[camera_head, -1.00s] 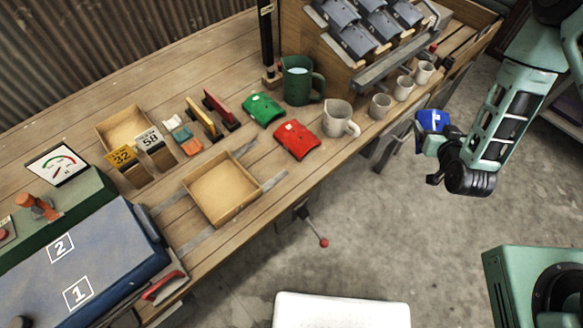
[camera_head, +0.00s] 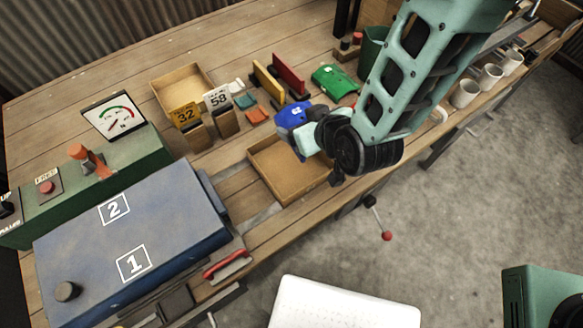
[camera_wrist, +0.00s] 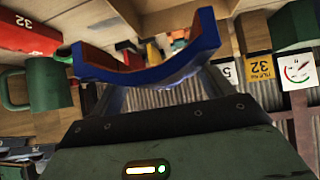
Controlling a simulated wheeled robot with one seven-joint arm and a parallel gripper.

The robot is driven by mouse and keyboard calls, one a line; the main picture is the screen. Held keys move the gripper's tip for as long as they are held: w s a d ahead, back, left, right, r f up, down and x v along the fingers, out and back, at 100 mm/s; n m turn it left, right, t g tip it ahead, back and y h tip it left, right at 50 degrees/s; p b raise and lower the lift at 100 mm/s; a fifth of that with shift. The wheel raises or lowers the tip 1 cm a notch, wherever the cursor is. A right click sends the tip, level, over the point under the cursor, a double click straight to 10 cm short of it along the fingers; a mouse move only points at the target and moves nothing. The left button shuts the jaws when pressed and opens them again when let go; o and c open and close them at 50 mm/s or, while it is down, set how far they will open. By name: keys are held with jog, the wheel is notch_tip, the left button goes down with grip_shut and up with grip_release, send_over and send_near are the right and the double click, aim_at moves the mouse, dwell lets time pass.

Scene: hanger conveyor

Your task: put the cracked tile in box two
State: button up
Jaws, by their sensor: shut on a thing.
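My gripper (camera_head: 312,135) is shut on a curved blue tile (camera_head: 293,116). It holds the tile over the back edge of the front wooden tray (camera_head: 285,190); the tray floor that shows is bare. In the wrist view the blue tile (camera_wrist: 150,72) spans the jaws, with a reddish inner side; I cannot make out a crack. A green tile (camera_head: 333,81) lies on the bench to the right. A red tile (camera_wrist: 27,38) marked 32 shows in the wrist view and is hidden behind my arm in the head view. A second wooden tray (camera_head: 208,77) stands at the back.
A blue lid (camera_head: 165,222) carries number plates 2 (camera_head: 114,208) and 1 (camera_head: 133,263). Wooden holders with cards 32 (camera_head: 185,115) and 58 (camera_head: 217,98) stand behind the front tray. A gauge (camera_head: 114,117), red and yellow upright pieces and white mugs (camera_head: 466,93) are around.

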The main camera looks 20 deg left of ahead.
jog(key=s+a, duration=0.2)
jog(key=s, duration=0.1)
jog(key=shift+a+n+g, duration=0.15)
jog(key=shift+n+g, duration=0.15)
send_over(281, 153)
jog(key=s+d, duration=0.3)
jog(key=f, duration=0.4)
jog(key=shift+w+a+f, duration=0.1)
jog(key=shift+w+f, duration=0.1)
jog(key=shift+f, duration=0.15)
jog(key=shift+f+p, duration=0.45)
jog(key=shift+f, duration=2.05)
jog(key=shift+f, duration=0.1)
